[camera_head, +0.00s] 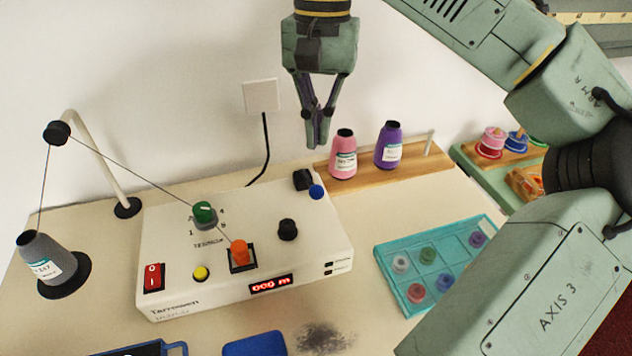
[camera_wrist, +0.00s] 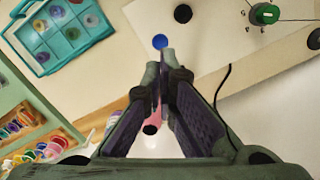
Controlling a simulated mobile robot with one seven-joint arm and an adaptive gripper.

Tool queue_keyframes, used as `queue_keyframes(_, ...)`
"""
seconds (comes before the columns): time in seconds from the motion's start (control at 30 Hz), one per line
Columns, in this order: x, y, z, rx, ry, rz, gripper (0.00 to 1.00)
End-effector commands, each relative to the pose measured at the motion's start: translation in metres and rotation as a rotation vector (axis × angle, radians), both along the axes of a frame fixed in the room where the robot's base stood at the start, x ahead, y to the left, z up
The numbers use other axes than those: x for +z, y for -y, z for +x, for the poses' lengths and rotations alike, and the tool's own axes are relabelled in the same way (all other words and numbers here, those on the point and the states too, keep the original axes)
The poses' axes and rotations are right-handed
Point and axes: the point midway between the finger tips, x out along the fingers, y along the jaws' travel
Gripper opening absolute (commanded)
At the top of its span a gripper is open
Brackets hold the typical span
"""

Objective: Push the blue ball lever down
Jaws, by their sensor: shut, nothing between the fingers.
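The blue ball lever (camera_head: 316,191) sticks out from a black mount (camera_head: 303,180) at the back right corner of the white machine (camera_head: 180,262). Its blue ball (camera_wrist: 160,41) also shows in the wrist view, just beyond my fingertips. My gripper (camera_head: 317,146) is shut and empty, pointing down. It hangs above the back right part of the machine, with a gap between its tips and the ball in the head view. In the wrist view the closed fingertips (camera_wrist: 161,62) lie close below the ball in the picture. The lever's stem is mostly hidden.
A pink cone (camera_head: 343,158) and a purple cone (camera_head: 389,146) stand on a wooden rack right of my gripper. A green knob (camera_head: 204,212), an orange part (camera_head: 240,253) and a black knob (camera_head: 288,229) sit on the machine. A teal tray (camera_head: 403,291) lies to the right.

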Motion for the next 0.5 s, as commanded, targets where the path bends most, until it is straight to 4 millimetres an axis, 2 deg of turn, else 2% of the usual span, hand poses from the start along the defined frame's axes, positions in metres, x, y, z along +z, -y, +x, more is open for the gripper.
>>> queue_keyframes(0.17, -0.013, 0.000, -0.001, 0.001, -0.003, 0.002, 0.00)
queue_keyframes(0.5, -0.054, -0.001, -0.006, 0.001, -0.002, 0.002, 0.00)
